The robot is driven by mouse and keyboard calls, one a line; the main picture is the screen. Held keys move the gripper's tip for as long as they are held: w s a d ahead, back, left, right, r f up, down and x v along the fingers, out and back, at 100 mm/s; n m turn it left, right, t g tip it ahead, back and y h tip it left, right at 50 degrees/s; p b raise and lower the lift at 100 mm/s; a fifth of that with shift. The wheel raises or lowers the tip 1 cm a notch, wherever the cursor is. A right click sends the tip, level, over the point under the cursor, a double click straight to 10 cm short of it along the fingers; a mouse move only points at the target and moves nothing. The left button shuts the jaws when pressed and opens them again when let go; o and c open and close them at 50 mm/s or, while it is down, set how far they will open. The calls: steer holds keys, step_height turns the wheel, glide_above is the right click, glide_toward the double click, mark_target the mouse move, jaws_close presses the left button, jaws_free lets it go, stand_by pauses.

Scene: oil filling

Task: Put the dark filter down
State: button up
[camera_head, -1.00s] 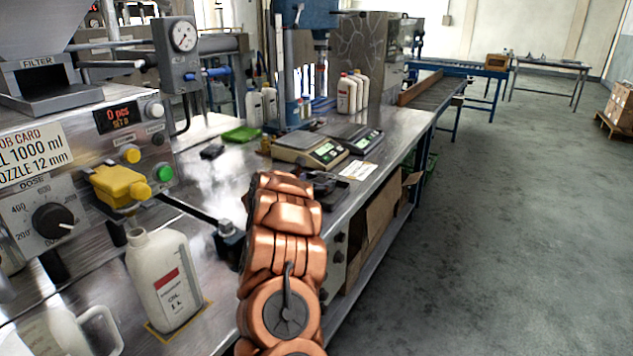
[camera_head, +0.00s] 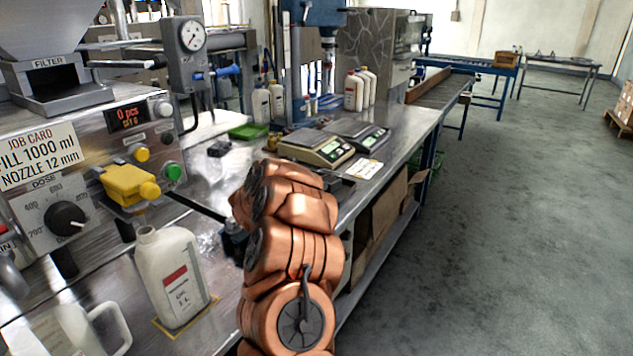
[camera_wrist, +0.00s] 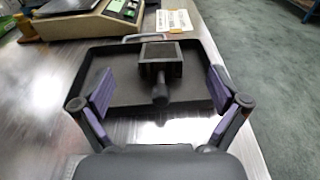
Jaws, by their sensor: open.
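The dark filter (camera_wrist: 160,66) shows in the wrist view as a square black frame with a mesh top and a short handle pointing toward me. It lies in a shallow dark tray (camera_wrist: 97,78) on the metal bench. My gripper (camera_wrist: 160,93) is open, with its purple-padded fingers apart on either side of the filter's handle and not touching it. In the head view my arm hides the filter and most of the tray.
Two scales (camera_head: 318,147) and a white card (camera_head: 362,168) are beyond the tray. A white bottle (camera_head: 172,280) stands under the yellow nozzle (camera_head: 127,183) at left. The filter slot (camera_head: 60,82) of the machine is empty. Open floor lies right of the bench.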

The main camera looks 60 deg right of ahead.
steer(key=shift+a+r, duration=0.15)
steer(key=shift+a, duration=0.95)
steer(key=shift+a+r, duration=0.1)
steer(key=shift+a, duration=0.95)
